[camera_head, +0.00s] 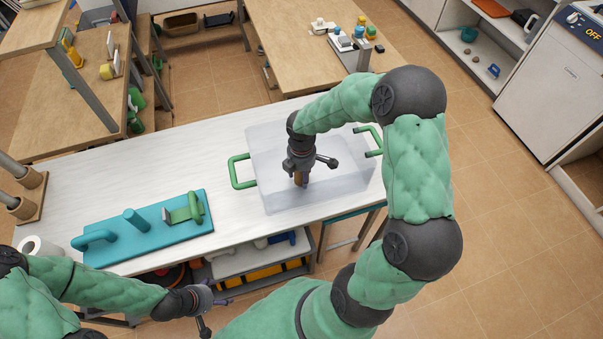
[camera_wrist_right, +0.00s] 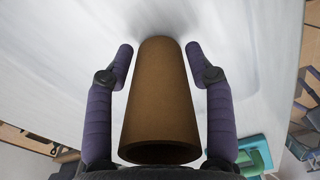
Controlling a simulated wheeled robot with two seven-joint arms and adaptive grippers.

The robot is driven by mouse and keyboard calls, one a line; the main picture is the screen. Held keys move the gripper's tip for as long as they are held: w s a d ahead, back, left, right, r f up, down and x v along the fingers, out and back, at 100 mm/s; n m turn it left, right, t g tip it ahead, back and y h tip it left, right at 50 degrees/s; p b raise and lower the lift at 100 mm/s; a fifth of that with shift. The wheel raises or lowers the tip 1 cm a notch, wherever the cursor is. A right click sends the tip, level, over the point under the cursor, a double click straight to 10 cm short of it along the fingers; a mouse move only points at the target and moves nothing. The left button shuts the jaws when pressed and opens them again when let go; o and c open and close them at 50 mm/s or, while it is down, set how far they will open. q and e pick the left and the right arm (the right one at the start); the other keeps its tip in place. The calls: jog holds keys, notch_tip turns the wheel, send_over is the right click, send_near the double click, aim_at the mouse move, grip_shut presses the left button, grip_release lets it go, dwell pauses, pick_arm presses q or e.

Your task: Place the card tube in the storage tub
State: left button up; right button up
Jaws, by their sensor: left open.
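The storage tub (camera_head: 345,190) is a translucent box with green handles on the white bench. The brown card tube (camera_head: 300,181) is inside it, below my right gripper (camera_head: 307,168). In the right wrist view the tube (camera_wrist_right: 160,105) stands between the spread fingers of my right gripper (camera_wrist_right: 158,54). A gap shows on each side, so the fingers are not closed on it. Its far end appears to meet the pale tub floor, with a shadow around it. My left gripper (camera_head: 218,310) is open and empty, low in front of the bench.
A teal board (camera_head: 150,238) with upright fittings lies on the bench left of the tub. A white paper roll (camera_head: 38,247) is at the bench's left end. Wooden shelving (camera_head: 80,90) stands behind on the left. Bare bench lies between the board and the back edge.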

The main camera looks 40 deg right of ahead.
jog(key=shift+r, duration=0.1)
notch_tip(320, 180, up, 12)
jog(key=p, duration=0.4)
dwell(0.4)
